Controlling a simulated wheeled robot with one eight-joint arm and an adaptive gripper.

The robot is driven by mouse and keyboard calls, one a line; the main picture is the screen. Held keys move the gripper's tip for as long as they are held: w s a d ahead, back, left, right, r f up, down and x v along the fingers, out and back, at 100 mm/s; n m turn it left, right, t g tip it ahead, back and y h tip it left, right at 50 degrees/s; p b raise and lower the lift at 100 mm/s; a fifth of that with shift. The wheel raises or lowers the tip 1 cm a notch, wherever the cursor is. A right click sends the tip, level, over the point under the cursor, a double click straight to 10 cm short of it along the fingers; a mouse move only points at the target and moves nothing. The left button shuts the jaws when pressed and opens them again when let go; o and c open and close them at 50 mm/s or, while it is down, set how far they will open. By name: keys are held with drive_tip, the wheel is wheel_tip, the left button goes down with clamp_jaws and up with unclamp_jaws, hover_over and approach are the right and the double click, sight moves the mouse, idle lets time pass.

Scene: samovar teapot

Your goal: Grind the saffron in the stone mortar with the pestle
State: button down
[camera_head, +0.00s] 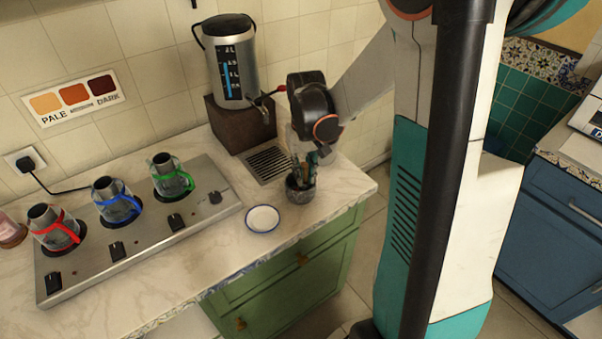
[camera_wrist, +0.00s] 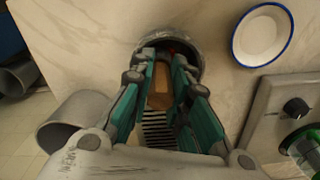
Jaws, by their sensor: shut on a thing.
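The dark grey stone mortar (camera_head: 300,191) stands on the counter near its front right edge. Its rim and inner wall also show in the wrist view (camera_wrist: 190,47), with a little red inside that I cannot make out clearly. My gripper (camera_head: 307,170) points down over the mortar, with its fingertips at the mouth. In the wrist view the teal fingers (camera_wrist: 165,78) are closed on a brown piece, which looks like the handle of the pestle (camera_wrist: 160,92). The pestle's lower end is hidden, so I cannot tell whether it touches the bottom.
A white, blue-rimmed dish (camera_head: 262,219) lies left of the mortar. A drain grate (camera_head: 268,163) lies behind it, before the samovar (camera_head: 232,62) on its wooden block (camera_head: 240,125). A burner plate (camera_head: 140,238) with red, blue and green-handled pots is at left.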

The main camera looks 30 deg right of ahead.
drive_tip(key=shift+w+a+r, duration=0.1)
drive_tip(key=shift+w+a, duration=0.45)
drive_tip(key=shift+w, duration=0.25)
drive_tip(key=shift+s+a, duration=0.3)
drive_tip(key=shift+s, duration=0.65)
drive_tip(key=shift+w+d, duration=0.2)
drive_tip(key=shift+d, duration=0.7)
drive_tip(key=shift+w+a, duration=0.6)
drive_tip(key=shift+w, duration=0.1)
drive_tip(key=shift+s, duration=0.15)
drive_tip(key=shift+s+a, duration=0.35)
drive_tip(key=shift+s, duration=0.4)
drive_tip(key=shift+w+d, duration=0.2)
drive_tip(key=shift+d, duration=0.75)
